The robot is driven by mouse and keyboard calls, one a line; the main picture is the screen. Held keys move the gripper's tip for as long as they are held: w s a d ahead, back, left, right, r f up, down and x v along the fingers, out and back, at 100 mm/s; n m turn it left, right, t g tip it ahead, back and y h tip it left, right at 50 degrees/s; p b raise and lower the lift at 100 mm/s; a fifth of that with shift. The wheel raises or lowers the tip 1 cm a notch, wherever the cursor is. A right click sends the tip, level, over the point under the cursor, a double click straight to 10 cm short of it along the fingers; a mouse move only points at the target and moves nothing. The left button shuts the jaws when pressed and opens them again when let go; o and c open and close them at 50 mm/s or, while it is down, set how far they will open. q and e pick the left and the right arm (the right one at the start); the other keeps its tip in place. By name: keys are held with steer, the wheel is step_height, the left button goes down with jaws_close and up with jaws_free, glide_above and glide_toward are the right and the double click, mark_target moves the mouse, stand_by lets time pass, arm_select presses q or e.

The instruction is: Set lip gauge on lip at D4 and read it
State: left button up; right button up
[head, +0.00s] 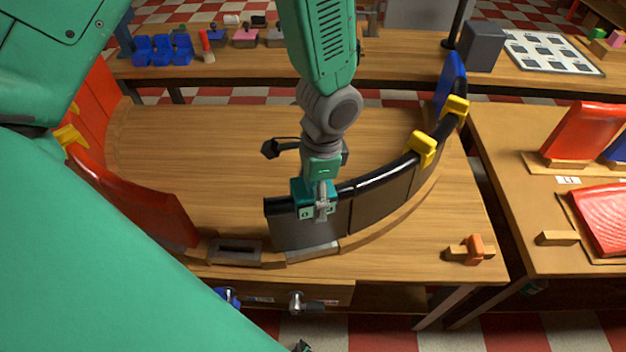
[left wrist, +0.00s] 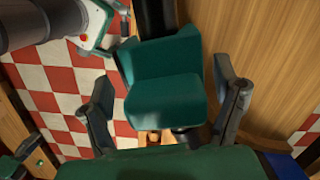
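The lip gauge (head: 300,193) is a small teal block with pale marks on its front, too small to read. It sits over the top edge of the black curved lip (head: 375,187), near that section's left end. My left gripper (head: 322,200) is directly above and around it. In the left wrist view, the gauge (left wrist: 165,100) lies between the two fingers of the left gripper (left wrist: 168,90), with narrow gaps showing on both sides. The fingers look open. No D4 mark is readable. My right gripper is not in view.
Two yellow clamps (head: 422,148) (head: 456,108) sit on the lip to the right. A red curved section (head: 140,195) stands at left, with a gap before the black one. An orange-handled tool (head: 474,249) lies at front right. A side table (head: 520,210) holds red panels.

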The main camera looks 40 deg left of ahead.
arm_select(q)
steer(key=shift+s+a, duration=0.2)
steer(key=shift+a, duration=0.2)
steer(key=shift+a+r, duration=0.1)
steer(key=shift+a, duration=0.1)
steer(key=shift+w+a+r, duration=0.1)
steer(key=shift+a+r, duration=0.05)
steer(key=shift+r, duration=0.1)
steer(key=r, duration=0.3)
steer(key=d+r, duration=0.1)
steer(key=r, duration=0.3)
steer(key=w+d+r, duration=0.1)
steer(key=r, duration=0.2)
steer(key=shift+d+r, duration=0.25)
steer(key=shift+r, duration=0.05)
steer(key=shift+a+r, duration=0.15)
steer(key=shift+r, duration=0.1)
steer(key=shift+a, duration=0.6)
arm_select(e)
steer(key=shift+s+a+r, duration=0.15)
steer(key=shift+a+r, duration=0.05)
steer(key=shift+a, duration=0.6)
